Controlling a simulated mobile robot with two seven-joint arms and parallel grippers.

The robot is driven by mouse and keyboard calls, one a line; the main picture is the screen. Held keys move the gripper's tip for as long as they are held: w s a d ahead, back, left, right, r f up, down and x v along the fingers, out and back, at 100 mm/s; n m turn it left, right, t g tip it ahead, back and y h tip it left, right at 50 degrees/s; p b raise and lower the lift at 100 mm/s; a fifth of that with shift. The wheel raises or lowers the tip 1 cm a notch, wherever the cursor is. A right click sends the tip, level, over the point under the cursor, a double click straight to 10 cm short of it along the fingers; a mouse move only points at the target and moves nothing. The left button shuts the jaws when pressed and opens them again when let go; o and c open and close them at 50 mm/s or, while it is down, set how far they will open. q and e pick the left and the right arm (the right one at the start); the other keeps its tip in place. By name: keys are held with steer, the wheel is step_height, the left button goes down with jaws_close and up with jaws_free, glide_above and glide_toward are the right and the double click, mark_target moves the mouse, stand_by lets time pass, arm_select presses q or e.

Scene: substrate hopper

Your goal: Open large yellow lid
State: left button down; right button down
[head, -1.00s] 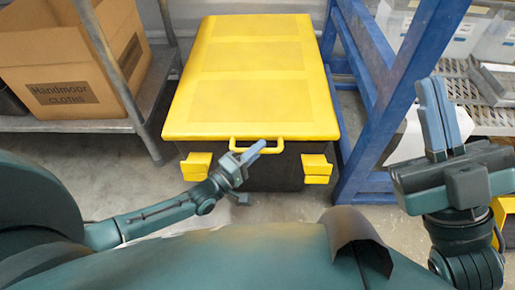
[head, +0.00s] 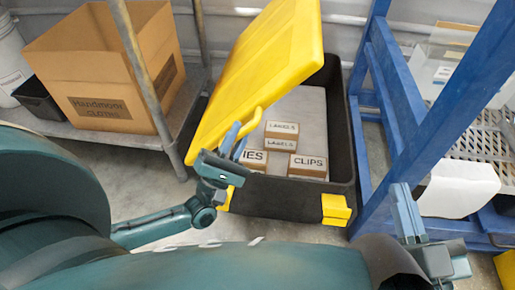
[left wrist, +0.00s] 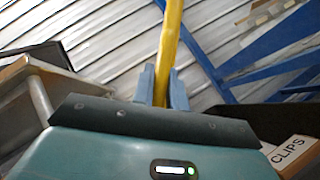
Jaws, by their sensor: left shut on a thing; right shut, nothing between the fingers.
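The large yellow lid (head: 262,75) is raised and tilted over the left side of the black bin (head: 285,205) in the head view. Its yellow handle (head: 248,122) is at its front edge. My left gripper (head: 232,140) is shut on the handle. In the left wrist view the lid's yellow edge or handle (left wrist: 168,55) stands between the two blue fingers (left wrist: 163,88). My right gripper (head: 407,212) is shut and empty at the lower right, apart from the bin.
Inside the bin are small boxes labelled LABELS (head: 282,135) and CLIPS (head: 308,166). A shelf with a cardboard box (head: 110,70) stands left. A blue frame (head: 400,90) stands close on the right. Yellow latch (head: 336,209) is on the bin's front.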

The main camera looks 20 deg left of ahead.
arm_select(q)
steer(key=s+a+r+n+y, duration=0.1)
steer(key=a+r+n+y, duration=0.1)
steer(key=a+n+y, duration=0.3)
steer(key=s+a+r+n+y, duration=0.2)
steer(key=a+r+n+y, duration=0.1)
steer(key=a+n+y, duration=0.3)
steer(key=shift+s+a+r+n+t+y+p, duration=0.15)
steer(key=shift+a+r+n+t+y+p, duration=0.25)
steer(key=shift+n, duration=0.5)
steer(key=shift+d+f, duration=0.1)
steer(key=shift+f, duration=0.05)
steer(key=c, duration=1.4)
jaws_free()
steer(key=shift+f, duration=0.1)
steer(key=shift+f, duration=0.1)
steer(key=v, duration=1.2)
